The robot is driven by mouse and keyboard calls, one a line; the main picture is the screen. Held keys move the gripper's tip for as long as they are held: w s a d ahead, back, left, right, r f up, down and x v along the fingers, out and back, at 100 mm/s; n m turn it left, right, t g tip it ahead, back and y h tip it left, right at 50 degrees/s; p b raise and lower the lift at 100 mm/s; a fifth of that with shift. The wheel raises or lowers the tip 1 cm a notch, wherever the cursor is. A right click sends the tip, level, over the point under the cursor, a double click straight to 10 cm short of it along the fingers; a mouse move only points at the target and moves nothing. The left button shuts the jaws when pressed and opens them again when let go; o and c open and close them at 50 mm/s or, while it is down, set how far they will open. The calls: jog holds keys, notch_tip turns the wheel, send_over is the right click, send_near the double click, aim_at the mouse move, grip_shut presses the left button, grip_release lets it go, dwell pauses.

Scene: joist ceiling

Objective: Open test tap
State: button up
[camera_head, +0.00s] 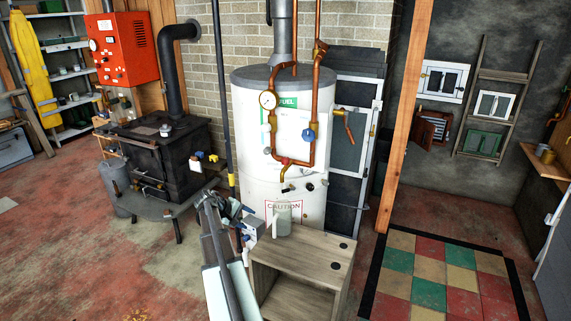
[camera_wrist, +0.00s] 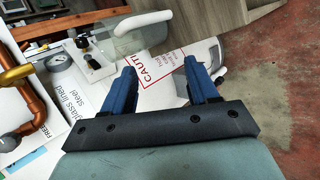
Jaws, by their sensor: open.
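A white tank (camera_head: 250,170) stands in the middle of the head view, with copper pipes on its front. A small dark fitting (camera_head: 288,189), which may be the test tap, sits low on the tank front above the CAUTION label. In the wrist view, small fittings with black knobs (camera_wrist: 92,62) stick out of the white surface, left of my fingers. My gripper (camera_wrist: 159,66) has two blue fingers, spread apart with nothing between them. It points at the tank near the CAUTION label (camera_wrist: 158,68). In the head view my gripper (camera_head: 240,212) is left of the label, apart from the fittings.
A clear jug (camera_head: 283,219) stands on a wooden cabinet (camera_head: 300,253) just before the tank; it is close to my fingers in the wrist view (camera_wrist: 140,38). A gauge (camera_head: 268,100) and blue valve handle (camera_head: 309,135) are higher up. A black stove (camera_head: 165,160) stands left.

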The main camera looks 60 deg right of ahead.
jog(key=w+d+r+n+g+h, duration=0.1)
jog(key=d+r+n+g+h, duration=0.3)
jog(key=d+r, duration=0.55)
jog(key=n+g+h, duration=0.2)
jog(key=n+g, duration=0.1)
jog(key=n, duration=0.4)
send_near(285, 161)
jog(key=w+a+f, duration=0.1)
jog(key=w, duration=0.2)
jog(key=s+d+n, duration=0.1)
jog(key=s+d, duration=0.2)
jog(key=s+d+n, duration=0.1)
jog(key=s+d, duration=0.2)
jog(key=d, duration=0.1)
jog(key=s+d+n, duration=0.1)
jog(key=s+d, duration=0.2)
jog(key=shift+d, duration=0.15)
jog(key=c, duration=0.9)
jog(key=shift+n, duration=0.3)
